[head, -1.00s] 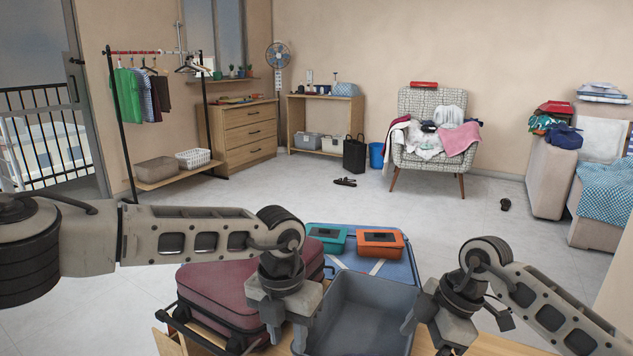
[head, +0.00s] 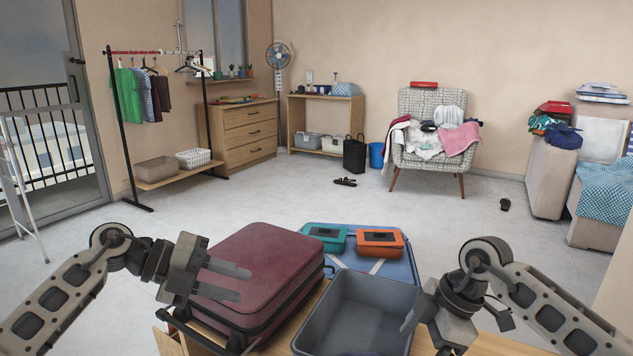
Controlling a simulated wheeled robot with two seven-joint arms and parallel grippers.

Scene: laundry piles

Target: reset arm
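My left gripper (head: 244,284) is at the lower left, over the left side of the maroon suitcase (head: 265,255). Its two fingers point right, with a gap between them and nothing held. My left arm comes in from the lower left corner. My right gripper (head: 452,325) hangs at the lower right, beside the right edge of the grey bin (head: 335,310). Its lower part runs towards the bottom edge of the picture, and I cannot tell how far its fingers are apart.
A teal case (head: 327,237) and an orange case (head: 380,242) lie on a blue case (head: 400,267) behind the bin. A clothes rack (head: 118,130), dresser (head: 240,140) and laundry-covered armchair (head: 440,115) stand farther back. The floor (head: 260,200) between is mostly clear.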

